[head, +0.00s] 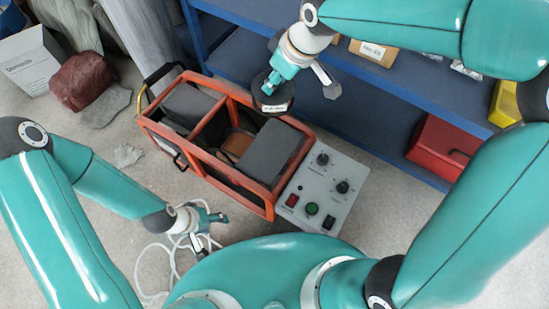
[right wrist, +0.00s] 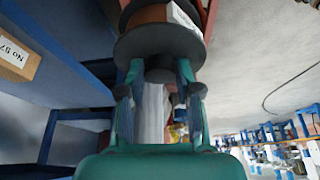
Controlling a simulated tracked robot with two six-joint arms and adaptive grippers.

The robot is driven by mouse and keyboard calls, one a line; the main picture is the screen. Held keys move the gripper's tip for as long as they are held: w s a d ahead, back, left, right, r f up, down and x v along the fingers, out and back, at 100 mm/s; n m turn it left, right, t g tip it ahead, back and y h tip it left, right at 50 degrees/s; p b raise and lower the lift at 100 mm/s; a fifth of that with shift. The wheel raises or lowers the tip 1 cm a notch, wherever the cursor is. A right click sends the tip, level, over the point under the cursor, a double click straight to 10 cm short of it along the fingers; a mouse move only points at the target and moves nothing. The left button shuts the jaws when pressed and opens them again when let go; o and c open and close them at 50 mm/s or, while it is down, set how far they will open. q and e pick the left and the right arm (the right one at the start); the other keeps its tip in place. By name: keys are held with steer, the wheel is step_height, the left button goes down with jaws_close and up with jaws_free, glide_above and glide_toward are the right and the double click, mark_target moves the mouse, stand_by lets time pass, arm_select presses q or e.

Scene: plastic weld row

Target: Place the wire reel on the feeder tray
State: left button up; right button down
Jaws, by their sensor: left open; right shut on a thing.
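The wire reel (head: 273,101) is a dark spool with a pale label. My right gripper (head: 275,82) is shut on it and holds it over the back right part of the orange-framed machine (head: 205,174). In the right wrist view the reel (right wrist: 160,45) sits between the fingertips, with a brown winding and a white label. I cannot make out the feeder tray for certain; a brown surface (head: 238,144) shows inside the frame between dark blocks, partly hidden. My left gripper (head: 212,226) is open and empty, low at the left beside white cable.
A grey control panel (head: 320,190) with knobs and buttons adjoins the machine's right end. Blue shelves (head: 365,115) stand behind, with a red case (head: 440,150). A white box (head: 28,62) and a dark red bundle (head: 82,82) lie at the left. White cable (head: 153,262) loops on the floor.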

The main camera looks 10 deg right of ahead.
steer(key=f+b, duration=0.1)
steer(key=a+f+b, duration=0.1)
steer(key=f+n+b, duration=0.1)
steer(key=shift+s+a, duration=0.15)
steer(key=shift+s, duration=0.25)
arm_select(q)
step_height(320, 180, down, 12)
steer(key=b, duration=0.7)
arm_select(e)
steer(key=shift+f, duration=9.75)
steer(key=shift+f, duration=0.1)
steer(key=c, duration=0.8)
jaws_free()
steer(key=shift+s, duration=0.1)
arm_select(q)
steer(key=shift+r, duration=0.1)
